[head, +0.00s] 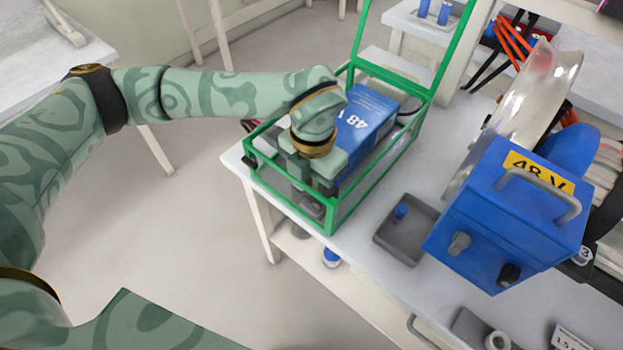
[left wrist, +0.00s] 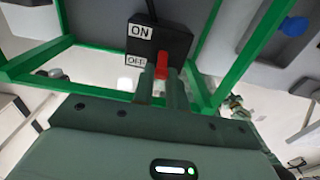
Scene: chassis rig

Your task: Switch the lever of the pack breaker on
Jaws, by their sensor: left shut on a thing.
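The pack breaker (left wrist: 160,42) is a black box with ON and OFF labels in the left wrist view. Its red lever (left wrist: 161,68) sits at the OFF end, between the fingers of my left gripper (left wrist: 162,88), which is shut on it. In the head view, my left gripper (head: 308,187) reaches down inside the near end of the green frame (head: 335,213) and mostly hides the breaker. The blue 48 V battery pack (head: 366,122) lies in the frame just behind the gripper. My right gripper is not in view.
Green frame bars surround the gripper closely. A grey tray (head: 412,228) with a blue part stands right of the frame. A blue 48 V box (head: 505,225) with a handle and knobs is farther right. Open floor lies left of the table.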

